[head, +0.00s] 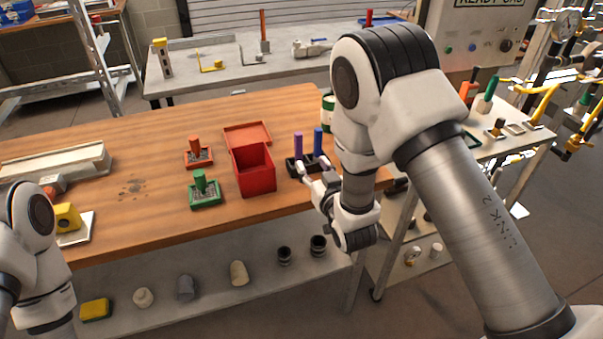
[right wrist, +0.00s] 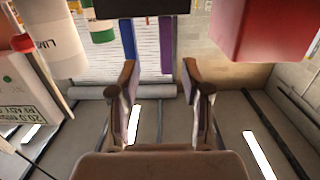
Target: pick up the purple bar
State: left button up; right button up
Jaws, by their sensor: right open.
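The purple bar (head: 298,143) stands upright in a small black holder (head: 291,167) near the right end of the wooden table. A blue bar (head: 318,141) stands upright just right of it in the same holder. My right gripper (head: 314,168) is in front of the holder, open and empty. In the right wrist view, the purple bar (right wrist: 166,45) and the blue bar (right wrist: 128,40) show beyond the open fingers (right wrist: 160,78), below the dark holder (right wrist: 140,8). Neither bar is between the fingers. My left arm shows at the left edge, but its gripper does not.
A red open box (head: 254,171) stands left of the holder. Green (head: 202,190) and orange (head: 197,153) blocks stand on small trays farther left. A green-and-white container (head: 328,108) is behind the holder, partly hidden by my right arm. The table's front edge lies near my gripper.

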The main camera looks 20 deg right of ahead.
aim_at(300, 140)
jog(key=shift+t, duration=0.6)
jog(key=w+r, duration=0.1)
jog(key=w+a+r, duration=0.1)
jog(key=r, duration=0.1)
jog(key=shift+w+a+r, duration=0.1)
jog(key=w+p, duration=0.2)
jog(key=w, duration=0.4)
jog(key=shift+w, duration=0.25)
jog(key=shift+w+f, duration=0.15)
jog(key=shift+f, duration=0.1)
pick_arm(q)
jog(key=shift+r, duration=0.2)
pick_arm(e)
grip_shut()
